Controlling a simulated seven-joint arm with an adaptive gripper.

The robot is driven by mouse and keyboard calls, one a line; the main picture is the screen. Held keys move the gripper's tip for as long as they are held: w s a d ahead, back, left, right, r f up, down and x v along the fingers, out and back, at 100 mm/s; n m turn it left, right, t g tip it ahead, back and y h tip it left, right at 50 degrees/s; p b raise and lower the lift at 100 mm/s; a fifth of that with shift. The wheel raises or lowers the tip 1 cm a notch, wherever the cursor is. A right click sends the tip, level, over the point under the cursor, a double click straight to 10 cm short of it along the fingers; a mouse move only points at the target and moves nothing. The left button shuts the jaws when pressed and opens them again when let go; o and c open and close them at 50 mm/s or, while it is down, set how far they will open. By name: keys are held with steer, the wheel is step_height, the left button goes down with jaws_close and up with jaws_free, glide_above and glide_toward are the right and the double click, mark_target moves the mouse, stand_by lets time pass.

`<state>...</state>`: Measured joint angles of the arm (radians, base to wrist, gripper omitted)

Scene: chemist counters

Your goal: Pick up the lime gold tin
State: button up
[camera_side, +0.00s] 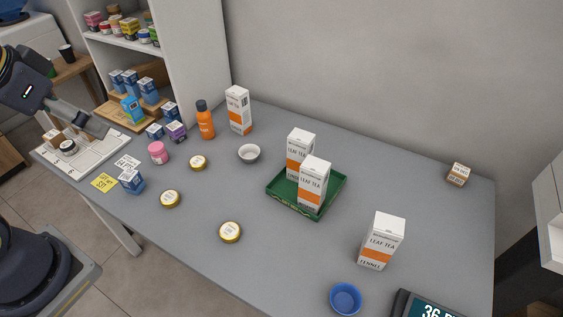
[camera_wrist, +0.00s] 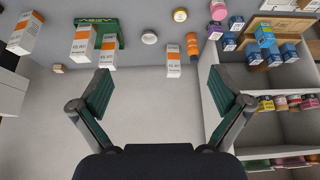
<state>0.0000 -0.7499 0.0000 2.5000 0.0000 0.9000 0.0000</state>
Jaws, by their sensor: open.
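Three small round gold tins with pale lids stand on the grey counter in the side view: one near the white bowl (camera_side: 198,163), one nearer the front edge (camera_side: 170,198), and one farther right (camera_side: 230,232). Their labels are too small to read, so I cannot tell which is lime. One gold tin also shows at the top of the wrist view (camera_wrist: 180,14). My gripper (camera_wrist: 162,98) is open with nothing between its fingers. In the side view my gripper (camera_side: 98,127) is at the far left, above the white tray, away from the gold tins.
A white bowl (camera_side: 249,154), an orange bottle (camera_side: 205,121) and a pink jar (camera_side: 158,153) stand near the tins. Leaf tea cartons stand in a green tray (camera_side: 281,204) and beside it. A white tray (camera_side: 86,158) holds small items. A blue bowl (camera_side: 345,298) is at front right.

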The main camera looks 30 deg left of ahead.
stand_by(0.4)
steer(key=c, duration=0.3)
